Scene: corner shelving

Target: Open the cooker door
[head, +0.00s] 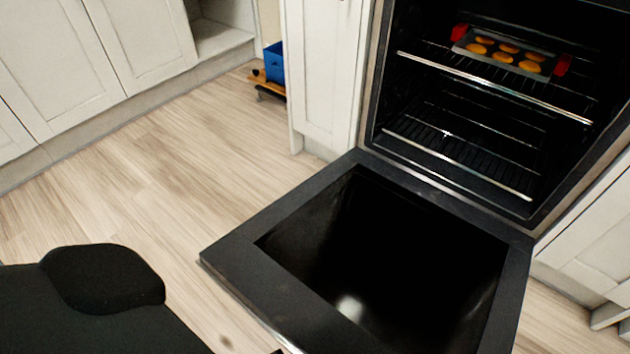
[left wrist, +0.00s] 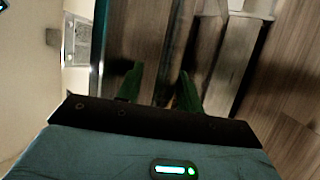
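The cooker door (head: 240,262) is folded down and lies roughly level in front of the cooker (head: 528,222), so the cavity is open. The door has a black frame around a dark inner panel. My left gripper (left wrist: 160,88) shows only in the left wrist view. Its two green fingers are apart, and I see nothing held between them. A dark surface lies beyond the fingers; I cannot tell which part it is. My right gripper is in neither view.
A tray of round golden items (head: 505,60) with red ends sits on the upper rack (head: 490,85). A lower rack (head: 460,155) is bare. White cabinets (head: 325,75) flank the cooker. A blue box (head: 274,63) stands behind. The wooden floor (head: 180,170) left of the door is clear.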

